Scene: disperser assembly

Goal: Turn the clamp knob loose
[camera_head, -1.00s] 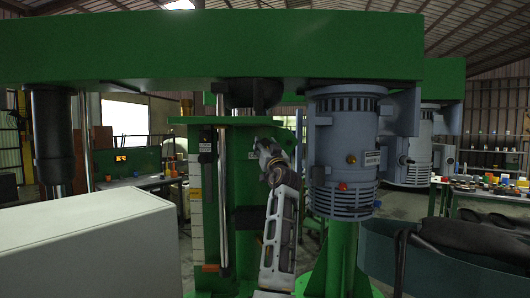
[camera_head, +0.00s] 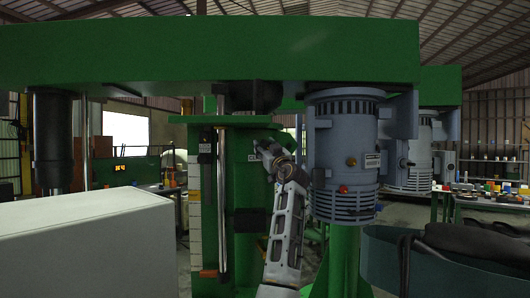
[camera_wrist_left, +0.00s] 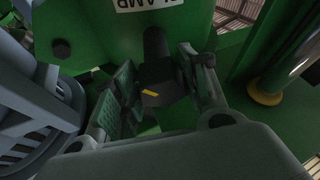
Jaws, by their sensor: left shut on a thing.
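The clamp knob (camera_wrist_left: 158,84) is black with a yellow mark on its face. In the head view my left gripper (camera_head: 264,148) reaches the front of the green column, and my wrist hides the knob. My right gripper is not in view.
A grey-blue motor housing (camera_head: 341,160) hangs close to the right of my left arm. A vertical steel rod (camera_head: 222,205) and a white scale strip (camera_head: 194,205) stand to its left. The green beam (camera_head: 210,50) spans above. A pale box (camera_head: 85,240) fills the lower left.

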